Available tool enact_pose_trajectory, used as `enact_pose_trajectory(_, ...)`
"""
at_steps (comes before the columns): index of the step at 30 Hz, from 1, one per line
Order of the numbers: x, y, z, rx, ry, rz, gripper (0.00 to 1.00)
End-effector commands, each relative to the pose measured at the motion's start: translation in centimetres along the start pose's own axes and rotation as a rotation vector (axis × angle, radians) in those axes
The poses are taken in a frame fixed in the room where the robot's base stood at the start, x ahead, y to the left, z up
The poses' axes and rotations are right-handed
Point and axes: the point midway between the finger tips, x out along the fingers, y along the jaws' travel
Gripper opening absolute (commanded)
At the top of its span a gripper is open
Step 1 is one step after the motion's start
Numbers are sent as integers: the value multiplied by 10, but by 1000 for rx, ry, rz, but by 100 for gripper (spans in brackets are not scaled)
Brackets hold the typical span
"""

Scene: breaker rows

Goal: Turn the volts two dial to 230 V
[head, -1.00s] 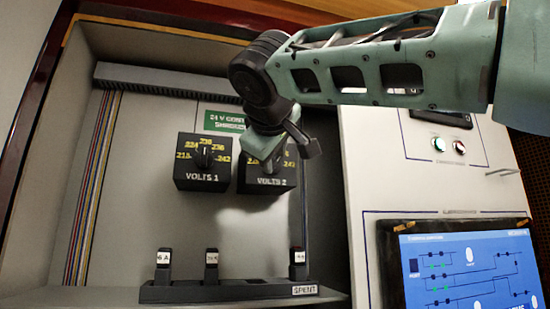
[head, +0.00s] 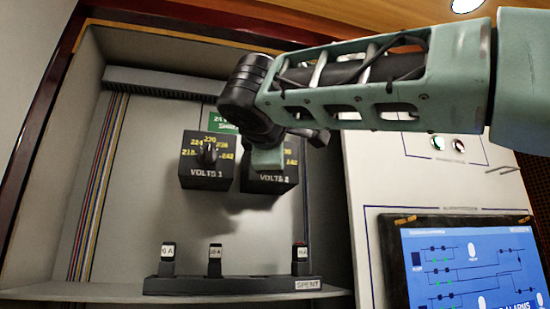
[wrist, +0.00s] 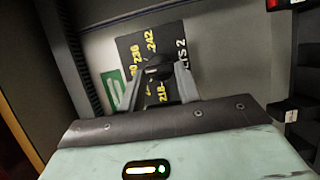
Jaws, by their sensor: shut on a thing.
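The VOLTS 2 dial is a black box (head: 285,183) with yellow numbers, right of the VOLTS 1 dial in the head view. My gripper (head: 267,160) is in front of it and hides its knob and most of its scale there. In the wrist view the VOLTS 2 plate (wrist: 172,48) shows sideways, with 236, 242 and 218 readable and other numbers partly covered. My gripper (wrist: 158,80) has its two fingers on either side of the dark knob (wrist: 154,66), shut on it. I cannot tell which number the knob points to.
The VOLTS 1 dial (head: 207,160) is close on the left, its knob pointing near 220 or so at the top. A black rack (head: 235,284) with several small breakers stands below. A screen panel (head: 470,270) is at the right.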

Motion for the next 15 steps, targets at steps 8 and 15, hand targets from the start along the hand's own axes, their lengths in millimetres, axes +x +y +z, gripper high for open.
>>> enact_pose_trajectory(8,0,0,-1,-9,2,4,10)
enact_pose_trajectory(15,0,0,-1,-9,2,3,47)
